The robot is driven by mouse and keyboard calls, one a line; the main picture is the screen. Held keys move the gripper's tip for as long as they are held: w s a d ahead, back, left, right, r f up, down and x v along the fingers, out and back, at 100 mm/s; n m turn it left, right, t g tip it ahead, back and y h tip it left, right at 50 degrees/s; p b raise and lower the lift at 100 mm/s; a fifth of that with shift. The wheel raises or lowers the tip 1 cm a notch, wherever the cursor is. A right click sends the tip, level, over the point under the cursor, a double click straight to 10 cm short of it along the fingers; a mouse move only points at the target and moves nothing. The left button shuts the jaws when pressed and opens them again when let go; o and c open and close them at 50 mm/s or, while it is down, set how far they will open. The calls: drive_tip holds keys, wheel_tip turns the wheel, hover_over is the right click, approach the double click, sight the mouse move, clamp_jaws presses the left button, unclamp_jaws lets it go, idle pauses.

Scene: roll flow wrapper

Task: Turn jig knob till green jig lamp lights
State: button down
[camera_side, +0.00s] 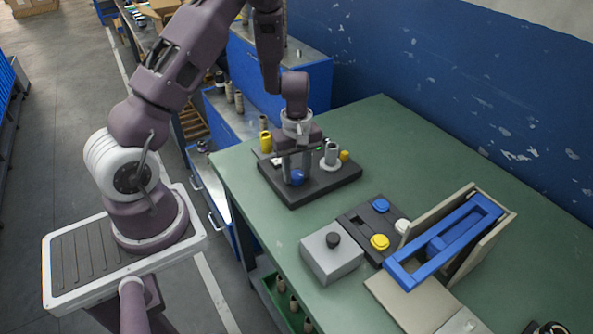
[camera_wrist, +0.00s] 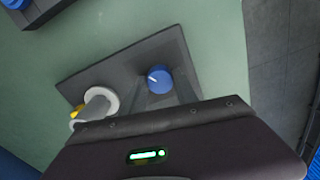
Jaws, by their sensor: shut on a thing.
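The jig is a dark flat plate (camera_side: 335,183) on the green bench; it also shows in the wrist view (camera_wrist: 90,75). Its blue knob (camera_side: 297,177) sits near the front of the plate. In the wrist view the knob (camera_wrist: 159,79) shows a white mark on its left part. My gripper (camera_side: 296,171) points down from above with its fingers around the knob, shut on it. A white-flanged spindle (camera_side: 330,157) stands on the plate beside the gripper.
A grey box with a black knob (camera_side: 332,251) and a dark panel with blue, yellow and white buttons (camera_side: 357,222) stand in front of the jig. A blue frame (camera_side: 445,243) stands at the right. The bench behind the jig (camera_side: 390,135) is clear.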

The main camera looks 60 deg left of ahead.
drive_tip(key=shift+m, duration=0.5)
drive_tip(key=c, duration=0.9)
unclamp_jaws()
drive_tip(key=shift+c, duration=0.2)
